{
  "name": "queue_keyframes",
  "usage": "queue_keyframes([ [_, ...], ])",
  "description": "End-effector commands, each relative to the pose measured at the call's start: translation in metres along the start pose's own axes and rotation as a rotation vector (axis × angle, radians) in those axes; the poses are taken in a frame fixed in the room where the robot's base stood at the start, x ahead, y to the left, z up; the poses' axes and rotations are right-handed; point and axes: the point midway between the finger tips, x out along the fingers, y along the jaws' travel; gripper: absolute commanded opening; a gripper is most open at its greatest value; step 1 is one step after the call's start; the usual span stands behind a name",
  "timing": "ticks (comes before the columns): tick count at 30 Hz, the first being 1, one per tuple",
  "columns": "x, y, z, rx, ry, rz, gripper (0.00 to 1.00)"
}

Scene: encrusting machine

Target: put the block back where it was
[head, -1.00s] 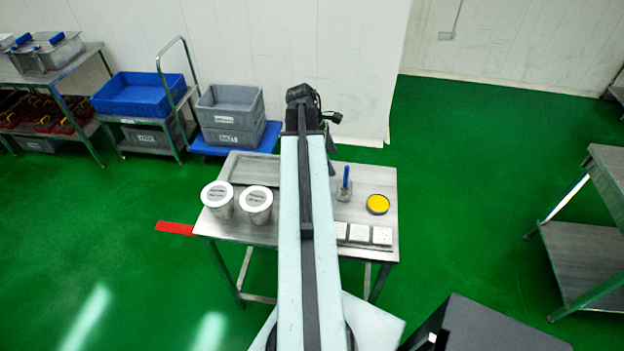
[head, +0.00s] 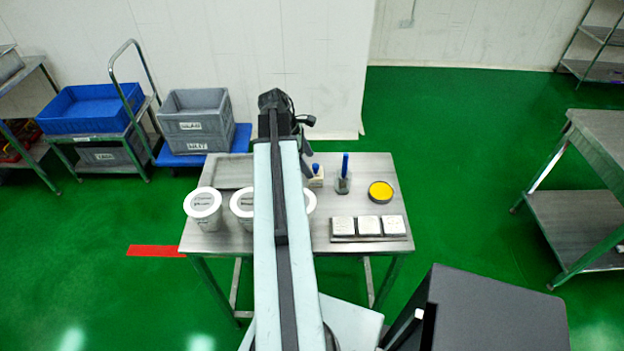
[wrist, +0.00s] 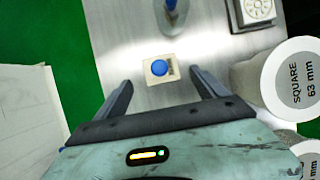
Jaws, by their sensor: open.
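A small cream block with a round blue knob (wrist: 160,69) stands upright on the steel table. In the head view the block (head: 316,178) shows just right of my arm, partly hidden by it. My gripper (wrist: 163,84) is open and empty, its two dark fingers spread wide. In the wrist view the block lies between the lines of the fingers, near and slightly beyond their tips. I see no contact. The gripper's tips are hidden behind my arm in the head view.
A blue-handled stamp with a grey base (head: 343,184) and a yellow-topped round tin (head: 381,191) stand right of the block. White square pieces on a tray (head: 369,237) lie in front. White-lidded canisters (head: 204,209) stand left, one close to my right finger in the wrist view.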

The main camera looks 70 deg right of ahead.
Motion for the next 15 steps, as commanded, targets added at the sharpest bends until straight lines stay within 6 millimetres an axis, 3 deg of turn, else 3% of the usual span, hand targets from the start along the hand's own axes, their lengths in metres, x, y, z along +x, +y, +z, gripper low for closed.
queue_keyframes([
  [1,0.013,0.000,-0.004,-0.001,0.000,0.001,0.82],
  [3,0.019,-0.001,-0.004,-0.002,0.000,0.001,0.82],
  [8,0.021,-0.001,-0.004,-0.005,0.000,0.002,0.82],
  [15,0.062,-0.004,-0.005,-0.007,0.000,0.003,0.82],
])
